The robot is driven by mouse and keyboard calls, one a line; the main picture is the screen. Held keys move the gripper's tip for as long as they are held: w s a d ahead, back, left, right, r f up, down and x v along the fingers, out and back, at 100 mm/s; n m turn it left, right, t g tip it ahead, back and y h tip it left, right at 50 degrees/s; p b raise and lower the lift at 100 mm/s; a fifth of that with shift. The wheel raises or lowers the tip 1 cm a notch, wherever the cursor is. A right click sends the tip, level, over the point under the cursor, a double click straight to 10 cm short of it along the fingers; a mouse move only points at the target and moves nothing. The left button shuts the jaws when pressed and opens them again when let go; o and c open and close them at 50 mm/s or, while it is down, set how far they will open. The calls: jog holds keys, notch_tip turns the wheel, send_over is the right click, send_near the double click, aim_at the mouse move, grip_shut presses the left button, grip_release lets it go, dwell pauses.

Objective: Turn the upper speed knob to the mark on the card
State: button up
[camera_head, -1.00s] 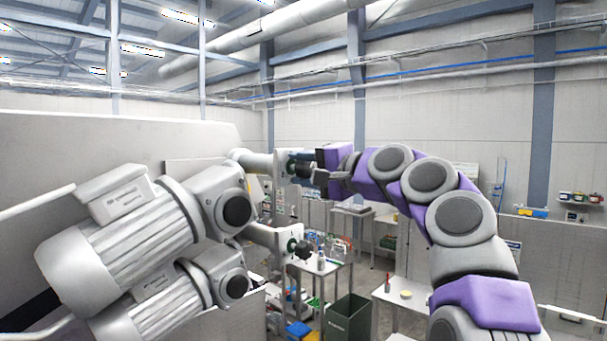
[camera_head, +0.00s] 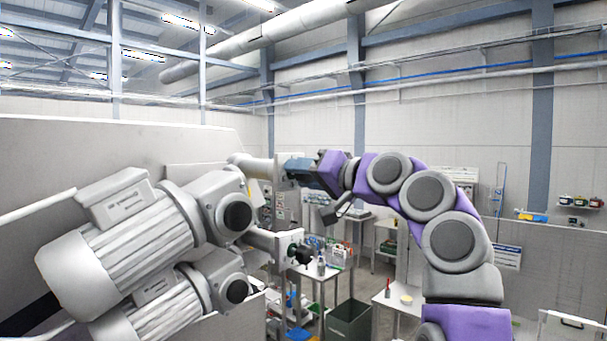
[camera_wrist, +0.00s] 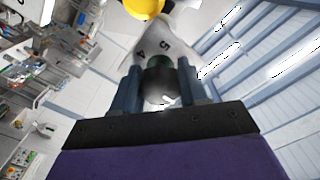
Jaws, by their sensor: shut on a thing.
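The upper speed knob (camera_wrist: 160,80) is dark and round, with a green ring behind it. In the wrist view it sits between the two blue-grey fingers of my gripper (camera_wrist: 162,88), which is shut on it. Behind it is a pale dial face (camera_wrist: 172,46) with the numbers 4 and 5 showing. In the head view my gripper (camera_head: 300,170) covers the upper knob and is tilted. A lower black knob (camera_head: 304,255) with a green collar stands below, apart from my gripper. I cannot make out the card or its mark.
Two large grey motors (camera_head: 125,225) fill the left side. A yellow part (camera_wrist: 145,8) is just beyond the dial in the wrist view. Below are a small table (camera_head: 322,273) with bottles and a dark green bin (camera_head: 349,322). A wall panel (camera_head: 555,250) stands at right.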

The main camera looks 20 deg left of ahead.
jog(key=shift+w+a+f+n, duration=0.2)
jog(key=shift+f+n, duration=0.1)
jog(key=shift+f, duration=0.25)
jog(key=o, duration=0.8)
jog(key=shift+s+d, duration=0.1)
jog(key=shift+o, duration=1.3)
jog(key=shift+w+r, duration=0.15)
jog(key=shift+w, duration=0.05)
jog(key=shift+s+r, duration=0.15)
jog(key=b+v, duration=0.6)
jog(key=v, duration=1.1)
